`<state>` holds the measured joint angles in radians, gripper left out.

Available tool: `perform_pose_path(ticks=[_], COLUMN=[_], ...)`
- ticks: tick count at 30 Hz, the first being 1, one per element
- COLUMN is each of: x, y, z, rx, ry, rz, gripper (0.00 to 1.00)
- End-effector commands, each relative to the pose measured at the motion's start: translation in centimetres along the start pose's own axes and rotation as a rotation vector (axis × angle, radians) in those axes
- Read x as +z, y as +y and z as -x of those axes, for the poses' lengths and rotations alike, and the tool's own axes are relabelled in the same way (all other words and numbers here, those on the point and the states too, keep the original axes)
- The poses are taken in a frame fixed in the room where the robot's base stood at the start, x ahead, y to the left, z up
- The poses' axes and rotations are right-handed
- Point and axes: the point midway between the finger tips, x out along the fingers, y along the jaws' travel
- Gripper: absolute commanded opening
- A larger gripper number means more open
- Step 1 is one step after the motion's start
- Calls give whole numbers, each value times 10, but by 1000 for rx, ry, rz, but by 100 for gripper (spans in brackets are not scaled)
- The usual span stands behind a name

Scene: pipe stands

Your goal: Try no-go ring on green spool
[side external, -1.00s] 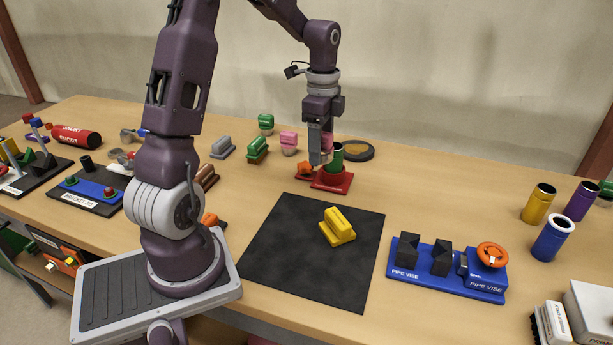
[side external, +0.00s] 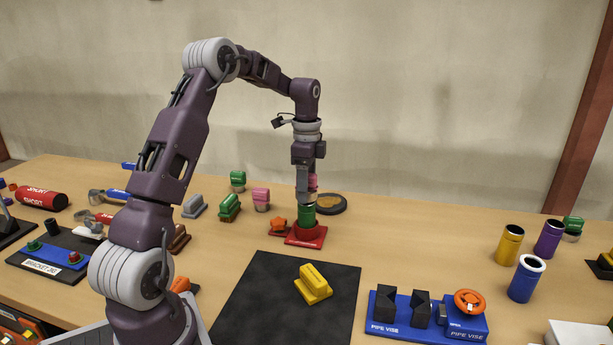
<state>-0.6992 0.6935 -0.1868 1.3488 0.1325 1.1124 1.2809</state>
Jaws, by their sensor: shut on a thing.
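The green spool (side external: 306,214) stands upright on a red stand (side external: 305,238) beyond the black mat. My gripper (side external: 306,198) points straight down just above the spool's top. It is shut on a small pink piece (side external: 312,183), mostly hidden by the fingers. I cannot tell from this view whether that piece is the no-go ring, or whether it touches the spool. An orange knob-like part (side external: 278,225) sits at the left of the red stand.
A dark round disc (side external: 330,204) lies close behind the spool. A yellow block (side external: 313,285) is on the black mat (side external: 262,300). A blue pipe vise (side external: 400,325) stands front right.

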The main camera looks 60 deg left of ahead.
Motion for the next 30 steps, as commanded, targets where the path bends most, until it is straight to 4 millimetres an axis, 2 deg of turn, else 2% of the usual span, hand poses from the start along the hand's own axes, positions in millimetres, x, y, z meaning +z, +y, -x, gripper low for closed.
perform_pose_path(ticks=[6,30], x=[0,0], y=[0,0], z=[-9,-14], rx=[-1,-2], ry=[0,0], rz=[0,-1], gripper=[14,14])
